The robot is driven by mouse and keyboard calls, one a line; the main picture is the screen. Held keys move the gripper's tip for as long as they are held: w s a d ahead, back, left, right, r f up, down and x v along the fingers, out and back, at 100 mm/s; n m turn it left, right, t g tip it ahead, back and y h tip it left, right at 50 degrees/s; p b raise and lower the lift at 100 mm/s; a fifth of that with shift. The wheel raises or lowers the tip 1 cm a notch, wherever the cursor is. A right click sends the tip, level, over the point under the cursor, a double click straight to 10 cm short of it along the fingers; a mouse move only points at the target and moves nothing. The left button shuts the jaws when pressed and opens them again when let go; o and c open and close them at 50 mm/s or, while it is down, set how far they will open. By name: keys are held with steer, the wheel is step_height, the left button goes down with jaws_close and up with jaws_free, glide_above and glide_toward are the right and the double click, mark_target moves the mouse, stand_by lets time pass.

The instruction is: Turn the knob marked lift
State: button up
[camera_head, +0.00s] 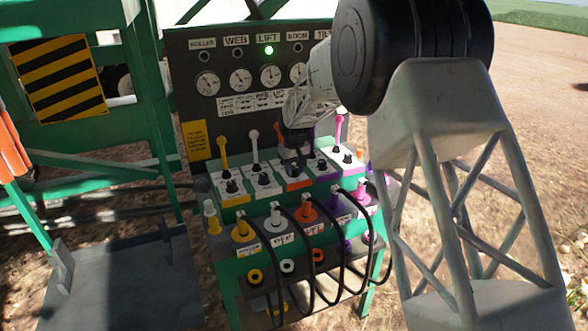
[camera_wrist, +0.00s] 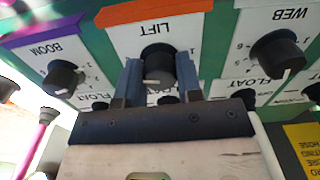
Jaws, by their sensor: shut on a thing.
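The lift knob (camera_wrist: 160,62) is a black knob with a white pointer, on a white plate headed LIFT under an orange strip (camera_wrist: 155,12). The plate appears upside down in the wrist view. My gripper (camera_wrist: 160,78) has one finger on each side of this knob and is shut on it. The pointer shows at the knob's lower side in that view.
The WEB knob (camera_wrist: 277,52) and BOOM knob (camera_wrist: 62,76) flank the lift knob closely. Coloured levers, such as the yellow lever (camera_head: 223,150) and white lever (camera_head: 254,148), stand nearby. A green lamp (camera_head: 268,50) glows under LIFT on the gauge panel (camera_head: 180,105). Black hoses loop in front.

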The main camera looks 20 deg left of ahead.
mark_target(294, 168)
steer(key=o, duration=0.9)
steer(key=shift+r, duration=0.15)
steer(key=shift+r, duration=3.8)
